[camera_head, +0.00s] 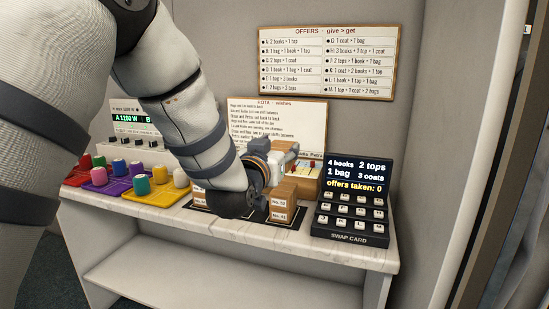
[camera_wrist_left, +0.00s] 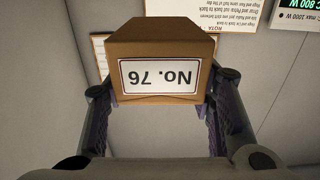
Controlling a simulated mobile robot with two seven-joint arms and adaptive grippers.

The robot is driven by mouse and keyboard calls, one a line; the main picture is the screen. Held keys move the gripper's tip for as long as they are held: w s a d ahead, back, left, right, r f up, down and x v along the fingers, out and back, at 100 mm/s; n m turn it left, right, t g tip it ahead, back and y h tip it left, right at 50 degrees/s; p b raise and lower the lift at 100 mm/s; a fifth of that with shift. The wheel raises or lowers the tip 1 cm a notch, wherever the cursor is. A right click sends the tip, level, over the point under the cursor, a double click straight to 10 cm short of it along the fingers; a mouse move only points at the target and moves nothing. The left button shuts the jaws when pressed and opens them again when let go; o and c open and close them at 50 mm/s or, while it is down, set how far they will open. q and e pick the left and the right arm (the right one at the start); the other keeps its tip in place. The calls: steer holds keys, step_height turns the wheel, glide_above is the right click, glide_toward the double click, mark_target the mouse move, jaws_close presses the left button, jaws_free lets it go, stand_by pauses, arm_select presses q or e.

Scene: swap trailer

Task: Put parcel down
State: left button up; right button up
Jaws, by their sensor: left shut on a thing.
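My left gripper (camera_head: 286,152) is above the counter, in front of the wishes sheet. In the left wrist view it is shut on a brown parcel (camera_wrist_left: 205,45) with a white label reading No. 76, upside down in that view. The arm and gripper mostly hide this parcel in the head view. Below the gripper, brown parcels (camera_head: 284,190) labelled No. 52 and what looks like No. 41 are on a dark mat (camera_head: 299,215). Another labelled item is partly hidden behind my left arm. My right gripper is not in view.
The counter (camera_head: 345,252) holds a swap card device (camera_head: 352,206) at right and coloured trays with pegs, including a yellow tray (camera_head: 160,195), at left. A wishes sheet (camera_head: 300,113) and an offers board (camera_head: 330,62) are behind. The shelf below (camera_head: 200,270) looks bare.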

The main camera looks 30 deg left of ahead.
arm_select(q)
steer(key=shift+s+d+r, duration=0.1)
steer(key=shift+s+r, duration=0.1)
steer(key=s+d+f+m+h, duration=0.1)
steer(key=s+d+f+h, duration=0.1)
steer(key=s+d+f, duration=0.4)
steer(key=s+d+f+m+h, duration=0.1)
steer(key=s+d+f+h, duration=0.15)
steer(key=s+d, duration=0.4)
steer(key=w+a+r+y, duration=0.1)
steer(key=w+a+r, duration=0.1)
steer(key=w+a, duration=0.2)
steer(key=w+a+r+n+y, duration=0.1)
steer(key=w+a+r+y, duration=0.1)
steer(key=w+a+r, duration=0.1)
steer(key=w+a+r+n+y, duration=0.1)
steer(key=w+a+r, duration=0.2)
steer(key=w+a, duration=0.2)
steer(key=shift+w+a+r+y, duration=0.2)
steer(key=shift+w+a+y, duration=0.05)
steer(key=shift+w+a, duration=0.1)
steer(key=shift+f, duration=0.1)
